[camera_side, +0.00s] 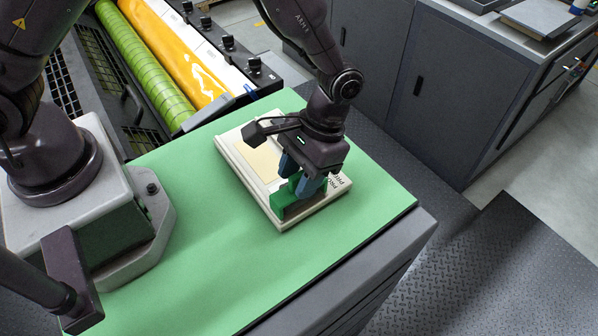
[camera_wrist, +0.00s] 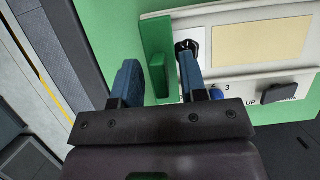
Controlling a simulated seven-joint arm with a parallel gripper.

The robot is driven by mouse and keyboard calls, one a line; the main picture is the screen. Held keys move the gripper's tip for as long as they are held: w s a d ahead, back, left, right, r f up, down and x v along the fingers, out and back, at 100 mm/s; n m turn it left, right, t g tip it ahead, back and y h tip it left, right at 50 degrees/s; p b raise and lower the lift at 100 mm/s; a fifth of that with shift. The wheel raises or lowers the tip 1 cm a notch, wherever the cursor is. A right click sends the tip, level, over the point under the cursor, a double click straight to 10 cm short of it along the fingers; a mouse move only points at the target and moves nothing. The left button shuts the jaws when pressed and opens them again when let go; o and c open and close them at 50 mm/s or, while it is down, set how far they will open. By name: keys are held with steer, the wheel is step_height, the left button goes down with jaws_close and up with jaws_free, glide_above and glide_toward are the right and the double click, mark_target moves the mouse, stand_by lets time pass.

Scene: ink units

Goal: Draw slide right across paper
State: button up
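A cream panel (camera_side: 240,173) lies on the green table top and bears a beige paper-like sheet (camera_side: 260,160); the sheet also shows in the wrist view (camera_wrist: 262,40). A green block (camera_side: 282,196), perhaps the slide, stands at the panel's near end, partly hidden by my gripper (camera_side: 301,178). In the wrist view, my gripper's blue fingers (camera_wrist: 158,62) are apart, with the green block (camera_wrist: 155,60) appearing between them. A gap shows beside the right finger. I cannot tell whether either finger touches the block.
A black knob (camera_wrist: 282,90) and a blue knob (camera_wrist: 218,93) sit by printed labels on the panel. The green table top (camera_side: 200,240) is clear in front. A roller unit with a green roller (camera_side: 145,65) and orange ink (camera_side: 180,55) stands behind. Grey cabinets (camera_side: 450,90) stand right.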

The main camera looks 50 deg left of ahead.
jaws_close()
steer(key=a, duration=1.8)
steer(key=shift+w+a, duration=0.2)
steer(key=shift+a, duration=0.05)
jaws_free()
steer(key=v, duration=1.3)
